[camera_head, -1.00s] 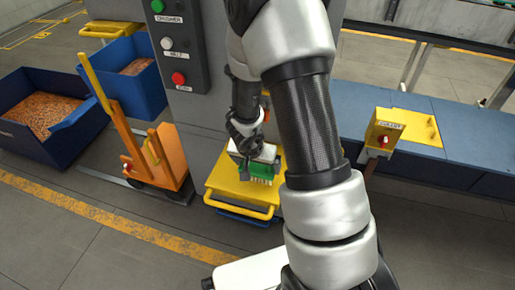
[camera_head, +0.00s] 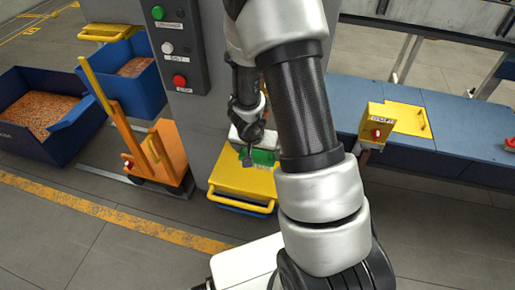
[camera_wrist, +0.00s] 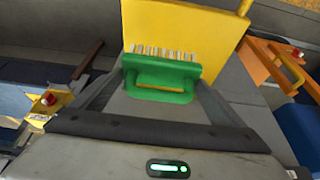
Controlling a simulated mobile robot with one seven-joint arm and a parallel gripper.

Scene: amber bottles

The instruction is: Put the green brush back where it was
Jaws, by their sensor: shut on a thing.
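The green brush (camera_wrist: 160,94) has pale bristles and a handle slot. In the wrist view it sits between the fingers of my gripper (camera_wrist: 160,82), which is shut on it, with the bristles toward the far side. In the head view my gripper (camera_head: 251,160) holds the brush (camera_head: 264,157) over the back part of a yellow cart top (camera_head: 235,181). My arm hides part of the brush and the cart there. I cannot tell whether the brush touches the cart.
A grey cabinet with a button panel (camera_head: 180,45) stands behind the cart. An orange pallet truck (camera_head: 165,155) and blue bins (camera_head: 45,110) are at left. At right is a blue bench (camera_head: 440,155) with a yellow box (camera_head: 377,122). The left foreground floor is clear.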

